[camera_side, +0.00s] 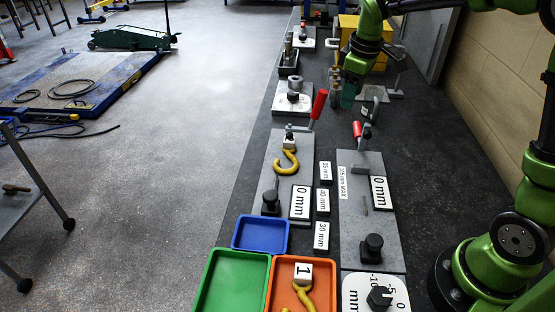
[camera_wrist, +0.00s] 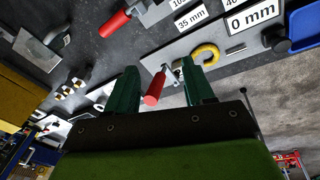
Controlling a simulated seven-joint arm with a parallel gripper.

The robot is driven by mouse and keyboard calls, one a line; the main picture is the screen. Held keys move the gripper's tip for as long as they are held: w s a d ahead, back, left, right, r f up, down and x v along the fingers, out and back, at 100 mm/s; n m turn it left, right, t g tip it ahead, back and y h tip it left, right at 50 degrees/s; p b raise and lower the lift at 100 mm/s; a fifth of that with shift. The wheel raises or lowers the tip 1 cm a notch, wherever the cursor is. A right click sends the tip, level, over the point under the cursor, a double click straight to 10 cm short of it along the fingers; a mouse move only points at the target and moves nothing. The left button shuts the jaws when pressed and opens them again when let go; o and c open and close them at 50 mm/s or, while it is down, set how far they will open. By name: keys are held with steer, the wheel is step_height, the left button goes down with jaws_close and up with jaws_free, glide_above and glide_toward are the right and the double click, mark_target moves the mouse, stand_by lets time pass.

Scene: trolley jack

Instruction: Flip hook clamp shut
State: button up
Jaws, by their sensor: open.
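The hook clamp stands on a long grey plate (camera_side: 270,185), with a yellow hook (camera_side: 286,161) lying on it. Its red handle (camera_side: 318,104) stands up, tilted, at the far end of the plate. In the wrist view the red handle (camera_wrist: 155,88) shows between my two green fingers, and the yellow hook (camera_wrist: 206,54) shows beyond the right finger. My gripper (camera_side: 342,90) is open and empty. In the side view it is just right of the red handle, with a gap between them. The handle's depth relative to my fingertips is unclear in the wrist view.
A second red-handled clamp (camera_side: 358,130) is on another grey plate to the right. Number blocks (camera_side: 322,201) lie between the plates. Blue (camera_side: 235,236), green (camera_side: 212,290) and orange (camera_side: 272,290) trays are at the near end. Other fixtures stand on the far bench; a wall is right.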

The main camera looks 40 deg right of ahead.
steer(key=s+a+m+t+y, duration=0.1)
steer(key=s+a+m, duration=0.2)
steer(key=s, duration=0.3)
steer(key=s+a+r+m+t+y, duration=0.1)
steer(key=s+a+m+t, duration=0.1)
steer(key=s, duration=0.4)
steer(key=s+a+r+m+t, duration=0.1)
steer(key=s+a+m, duration=0.2)
steer(key=s, duration=0.3)
steer(key=shift+a+r+m+t+y, duration=0.2)
steer(key=shift+a+m+t+y, duration=0.15)
steer(key=shift+a, duration=0.4)
steer(key=shift+s, duration=0.1)
steer(key=shift+s+a+r+t, duration=0.15)
steer(key=shift+r+t, duration=0.1)
steer(key=shift+r, duration=0.15)
